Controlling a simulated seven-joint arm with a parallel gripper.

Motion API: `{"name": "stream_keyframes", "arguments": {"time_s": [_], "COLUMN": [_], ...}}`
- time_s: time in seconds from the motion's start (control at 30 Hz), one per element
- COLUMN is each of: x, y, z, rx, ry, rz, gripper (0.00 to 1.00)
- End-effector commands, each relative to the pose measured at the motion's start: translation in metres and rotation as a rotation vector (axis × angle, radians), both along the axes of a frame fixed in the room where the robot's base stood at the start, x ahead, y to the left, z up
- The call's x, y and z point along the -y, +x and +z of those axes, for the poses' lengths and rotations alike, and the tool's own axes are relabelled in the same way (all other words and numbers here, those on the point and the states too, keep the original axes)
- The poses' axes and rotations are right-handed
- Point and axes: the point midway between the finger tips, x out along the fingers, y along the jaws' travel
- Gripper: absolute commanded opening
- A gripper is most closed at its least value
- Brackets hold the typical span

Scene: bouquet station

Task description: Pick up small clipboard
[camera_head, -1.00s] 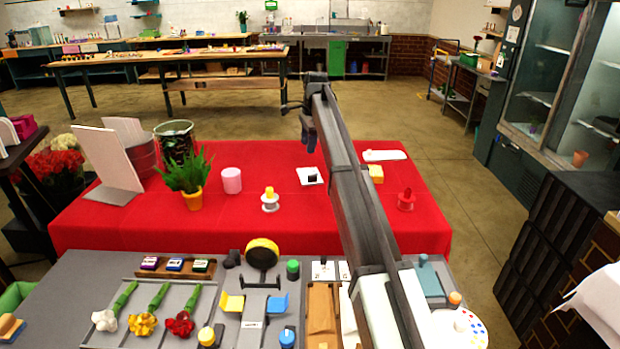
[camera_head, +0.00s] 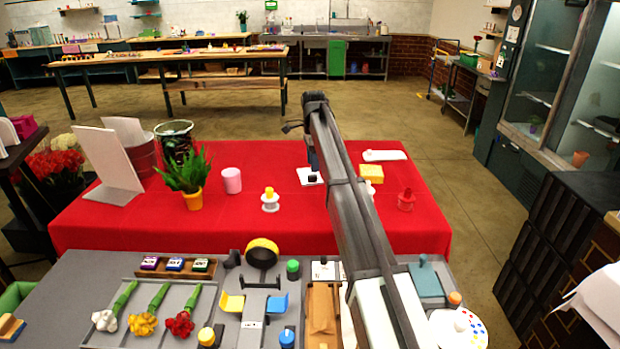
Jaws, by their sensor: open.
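A small flat white piece with a dark block on it (camera_head: 304,177) lies on the red-covered table (camera_head: 280,222); it looks like the small clipboard, though it is too small to be sure. My gripper (camera_head: 312,162) hangs at the end of the arm, at or just above this white piece in the picture. It is open with nothing seen in it. The fingertips are tiny and partly merge with the arm, so I cannot tell whether they touch the piece.
A yellow block (camera_head: 371,174) and a white elongated item (camera_head: 385,155) lie right of the arm. A red spool (camera_head: 406,200), a white spool (camera_head: 270,203), a pink cylinder (camera_head: 231,181) and a potted plant (camera_head: 193,200) stand on the cloth. A crowded grey workbench (camera_head: 75,285) is in front.

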Motion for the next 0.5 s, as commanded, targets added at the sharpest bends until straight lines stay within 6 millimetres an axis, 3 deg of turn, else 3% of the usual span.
{"name": "stream_keyframes", "arguments": {"time_s": [0.17,0.5], "x": [-0.001,-0.003], "y": [-0.001,-0.003], "z": [-0.010,-0.049], "rx": [-0.001,-0.001], "ry": [0.000,0.000], "rz": [0.000,0.000], "gripper": [0.49,0.49]}}
